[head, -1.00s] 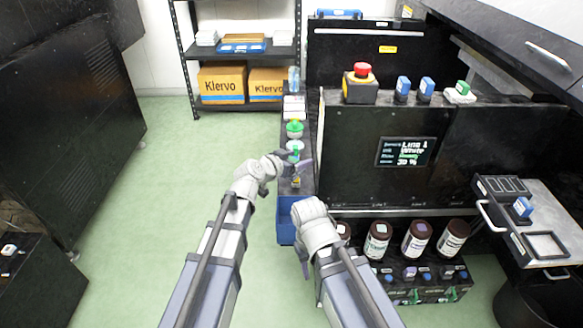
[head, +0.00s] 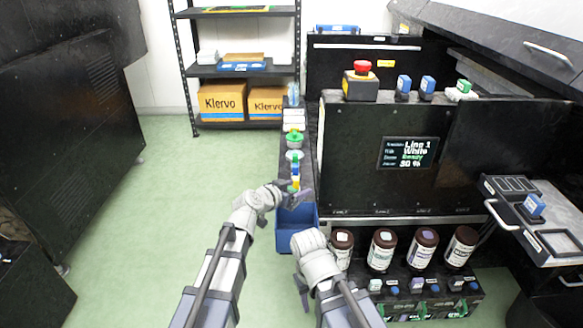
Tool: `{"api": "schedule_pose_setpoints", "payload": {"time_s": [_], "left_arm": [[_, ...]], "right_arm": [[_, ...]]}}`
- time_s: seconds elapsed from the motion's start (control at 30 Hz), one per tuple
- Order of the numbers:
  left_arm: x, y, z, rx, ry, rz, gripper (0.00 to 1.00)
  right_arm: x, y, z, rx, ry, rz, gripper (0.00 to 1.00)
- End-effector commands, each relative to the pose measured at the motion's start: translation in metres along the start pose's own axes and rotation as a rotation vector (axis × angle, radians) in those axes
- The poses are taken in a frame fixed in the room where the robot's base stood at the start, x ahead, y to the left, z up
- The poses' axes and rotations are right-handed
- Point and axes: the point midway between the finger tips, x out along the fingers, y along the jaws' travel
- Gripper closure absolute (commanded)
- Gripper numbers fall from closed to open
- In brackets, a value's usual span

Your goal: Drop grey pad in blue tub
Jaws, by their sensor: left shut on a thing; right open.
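The blue tub (head: 296,243) hangs at the near end of the narrow dark ledge, left of the machine, with its open top facing up. My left gripper (head: 290,193) is at the tub's far edge, shut on a small greyish thing that I take for the grey pad. The fingers hide most of it, so its shape is unclear. My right gripper (head: 301,283) is open and empty, low in front of the tub. My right wrist covers the tub's near right corner.
Several bottles and caps, including a green-topped one (head: 294,138), line the ledge (head: 309,160) beyond the tub. Brown bottles (head: 382,249) stand on a rack to the right. A cart (head: 545,215) is at far right. Green floor (head: 150,230) is clear on the left.

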Motion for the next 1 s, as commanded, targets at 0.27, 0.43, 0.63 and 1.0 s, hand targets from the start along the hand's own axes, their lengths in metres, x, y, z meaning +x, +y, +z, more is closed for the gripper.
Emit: {"api": "schedule_pose_setpoints", "payload": {"time_s": [0.27,0.43,0.63,1.0], "left_arm": [[0.0063,0.0,0.015,0.0,0.0,0.0,0.84],[0.0059,0.0001,0.0142,0.0,0.0,0.0,0.84],[0.0059,0.0,0.0142,0.0,0.0,0.0,0.04],[0.0023,0.0002,0.014,0.0,0.0,0.0,0.0]], "right_arm": [[0.0162,-0.0022,-0.0012,-0.003,0.001,-0.002,0.5],[0.0153,-0.0021,-0.0011,-0.003,0.001,-0.002,0.5],[0.0153,-0.0021,-0.0011,-0.003,0.001,-0.002,0.5],[0.0136,-0.0019,-0.001,-0.003,0.001,-0.002,0.5]]}}
